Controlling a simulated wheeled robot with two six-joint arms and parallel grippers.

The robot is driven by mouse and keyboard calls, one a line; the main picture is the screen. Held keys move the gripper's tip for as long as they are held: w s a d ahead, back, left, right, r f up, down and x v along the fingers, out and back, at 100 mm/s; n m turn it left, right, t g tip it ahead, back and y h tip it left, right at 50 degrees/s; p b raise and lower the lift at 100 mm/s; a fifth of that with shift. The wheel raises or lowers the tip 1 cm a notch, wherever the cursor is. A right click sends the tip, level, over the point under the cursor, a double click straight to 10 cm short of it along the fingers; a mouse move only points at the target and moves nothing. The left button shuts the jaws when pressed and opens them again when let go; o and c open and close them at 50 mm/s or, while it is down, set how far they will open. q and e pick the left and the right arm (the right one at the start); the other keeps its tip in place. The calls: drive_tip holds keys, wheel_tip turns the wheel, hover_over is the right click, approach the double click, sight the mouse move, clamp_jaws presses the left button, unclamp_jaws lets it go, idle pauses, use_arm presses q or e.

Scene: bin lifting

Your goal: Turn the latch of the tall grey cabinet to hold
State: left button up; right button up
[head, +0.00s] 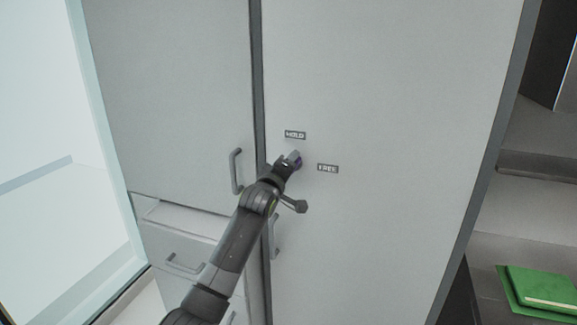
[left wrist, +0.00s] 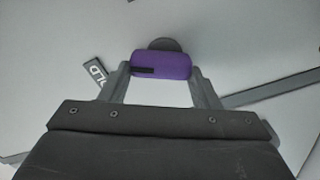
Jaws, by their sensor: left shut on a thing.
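The tall grey cabinet (head: 400,90) fills the middle of the head view. Its door has a HOLD label (head: 295,135) at upper left and a FREE label (head: 328,168) to the right and lower. The latch (head: 297,162) sits just below and between the labels, partly hidden by my left gripper (head: 288,164). In the left wrist view the latch's purple grip (left wrist: 175,65) lies between my two fingers, with a round grey base (left wrist: 164,44) behind it. My left gripper is shut on it. Part of the HOLD label (left wrist: 95,72) shows left of it. My right gripper is out of view.
A cabinet door handle (head: 274,238) is just right of my left arm. Another handle (head: 236,171) is on the neighbouring cabinet (head: 170,90), above a drawer (head: 175,245). A glassy panel (head: 50,150) stands at far left. A green book (head: 545,285) lies at lower right.

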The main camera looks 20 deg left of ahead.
use_arm(q)
drive_tip(key=n, duration=0.5)
drive_tip(key=shift+a+f, duration=0.15)
drive_tip(key=shift+f, duration=0.05)
drive_tip(key=shift+n, duration=0.4)
drive_tip(key=o, duration=1)
drive_tip(key=shift+s, duration=0.1)
drive_tip(key=s+b, duration=0.1)
drive_tip(key=s, duration=0.4)
drive_tip(key=s+b, duration=0.1)
drive_tip(key=s, duration=0.5)
drive_tip(key=s+b, duration=0.2)
drive_tip(key=s, duration=0.4)
drive_tip(key=shift+s+a, duration=0.1)
drive_tip(key=shift+a, duration=0.25)
drive_tip(key=shift+f, duration=0.1)
